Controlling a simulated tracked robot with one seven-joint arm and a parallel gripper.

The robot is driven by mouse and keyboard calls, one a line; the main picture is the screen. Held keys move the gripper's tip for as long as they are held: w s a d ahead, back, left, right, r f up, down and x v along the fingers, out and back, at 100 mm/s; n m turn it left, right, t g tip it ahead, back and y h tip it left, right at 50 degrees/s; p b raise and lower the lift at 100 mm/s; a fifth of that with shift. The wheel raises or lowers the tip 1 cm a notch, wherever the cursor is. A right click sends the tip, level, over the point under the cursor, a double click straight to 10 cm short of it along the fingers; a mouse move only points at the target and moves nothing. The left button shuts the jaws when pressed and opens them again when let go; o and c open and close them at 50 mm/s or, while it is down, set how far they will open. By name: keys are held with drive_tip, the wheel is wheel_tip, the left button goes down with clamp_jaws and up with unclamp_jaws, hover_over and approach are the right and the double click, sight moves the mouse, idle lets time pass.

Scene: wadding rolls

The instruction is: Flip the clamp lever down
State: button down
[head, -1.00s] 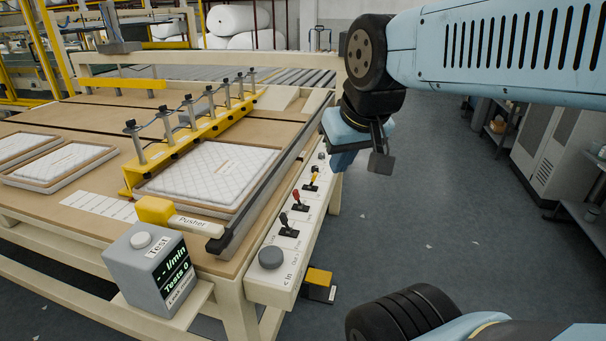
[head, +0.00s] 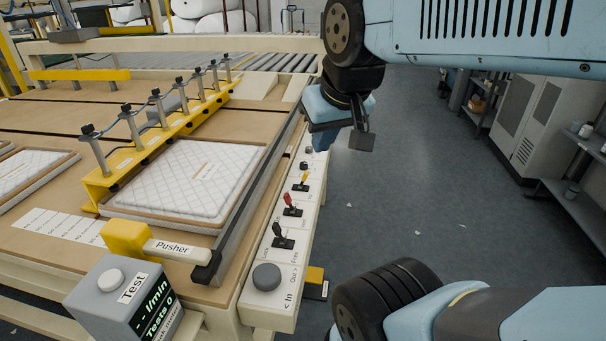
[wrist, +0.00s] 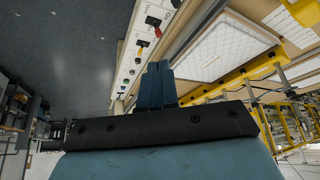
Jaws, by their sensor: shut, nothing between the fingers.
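A cream control panel (head: 256,312) runs along the table's right edge. It carries a black lever (head: 281,240), a red lever (head: 291,204) and a yellow lever (head: 304,182), all sticking up from dark bases. The red lever (wrist: 153,21) and yellow lever (wrist: 142,46) also show in the wrist view. My gripper (head: 322,142) hangs by the panel's far end, beyond the yellow lever and apart from the levers. Its blue fingers (wrist: 157,84) are together and empty in the wrist view.
A grey knob (head: 267,276) sits at the panel's near end. A quilted pad (head: 190,175) lies beside a yellow clamp bar (head: 150,150) with several posts. A yellow pusher handle (head: 126,238) and a grey test box (head: 105,300) stand at the near left. Open floor (head: 400,190) lies right.

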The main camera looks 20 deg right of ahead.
drive_tip(key=w+d+f+g+y, duration=0.25)
drive_tip(key=w+f+g, duration=0.35)
drive_tip(key=w+f, duration=0.35)
drive_tip(key=m+t+y, duration=0.7)
drive_tip(key=t+y, duration=0.6)
drive_tip(key=y, duration=0.3)
approach(303, 180)
drive_tip(key=s+d, duration=0.3)
drive_tip(key=d, duration=0.4)
drive_tip(key=shift+s+d+f, duration=0.25)
drive_tip(key=shift+f, duration=0.25)
drive_tip(key=shift+h, duration=0.25)
drive_tip(key=x, duration=1.4)
drive_tip(key=shift+a, duration=0.1)
